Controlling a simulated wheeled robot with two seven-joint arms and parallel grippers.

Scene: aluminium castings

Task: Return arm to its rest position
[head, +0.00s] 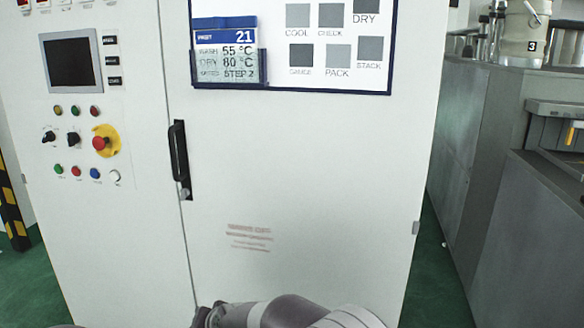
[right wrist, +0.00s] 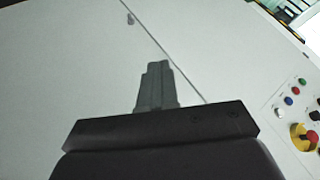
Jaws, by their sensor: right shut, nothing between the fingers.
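My right gripper (right wrist: 158,68) shows in the right wrist view with its fingers together and nothing between them. It is in front of a pale cabinet face, apart from it as far as I can tell. In the head view, part of one of my arms lies along the bottom edge, low before the cabinet; no gripper fingers show there. My left gripper is in neither view.
A white cabinet (head: 310,180) stands close ahead, with a black door handle (head: 178,152), a screen (head: 70,63) and a red emergency button (head: 99,143). A grey counter (head: 475,150) stands at the right. Green floor (head: 435,285) shows between them.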

